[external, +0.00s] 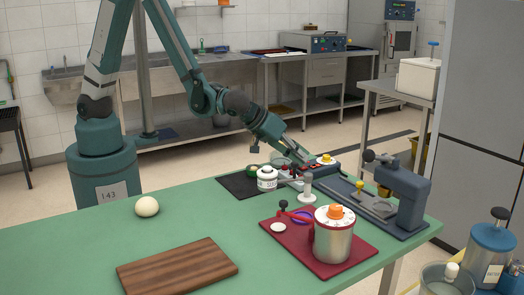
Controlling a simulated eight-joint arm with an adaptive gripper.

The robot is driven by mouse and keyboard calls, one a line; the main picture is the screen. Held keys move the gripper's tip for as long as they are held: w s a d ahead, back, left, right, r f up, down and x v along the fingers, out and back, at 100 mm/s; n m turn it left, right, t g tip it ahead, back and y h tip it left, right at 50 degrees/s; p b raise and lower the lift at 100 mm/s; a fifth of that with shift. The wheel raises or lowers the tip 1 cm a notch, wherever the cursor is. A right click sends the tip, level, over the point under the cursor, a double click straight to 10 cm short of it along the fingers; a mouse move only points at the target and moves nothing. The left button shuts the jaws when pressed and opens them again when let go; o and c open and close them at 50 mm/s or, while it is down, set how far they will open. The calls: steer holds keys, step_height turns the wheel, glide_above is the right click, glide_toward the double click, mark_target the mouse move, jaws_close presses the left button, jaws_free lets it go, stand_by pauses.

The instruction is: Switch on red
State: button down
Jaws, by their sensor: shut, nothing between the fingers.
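A small dark unit with red parts (317,168) lies at the far side of the green table. Which of its red parts is a switch, and whether any is on, is too small to tell. My gripper (294,165) is shut and empty, low at the left end of this unit. It partly hides that end, and I cannot tell whether the fingertips touch it.
A white jar (267,178) stands just left of my gripper, on a black mat (238,186). A steel canister (333,240) stands on a red mat.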

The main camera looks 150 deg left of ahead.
steer(key=shift+s, duration=0.15)
steer(key=shift+s, duration=0.55)
steer(key=shift+s+r+p, duration=0.3)
steer(key=shift+r, duration=0.4)
steer(key=r, duration=0.1)
steer(key=s+r+p, duration=0.1)
steer(key=r, duration=0.1)
steer(key=shift+d, duration=0.1)
steer(key=p+v, duration=0.1)
steer(key=v, duration=0.8)
steer(key=shift+s+d+p, duration=0.25)
steer(key=shift+d+p, duration=0.05)
steer(key=shift+p, duration=0.05)
steer(key=shift+f, duration=0.15)
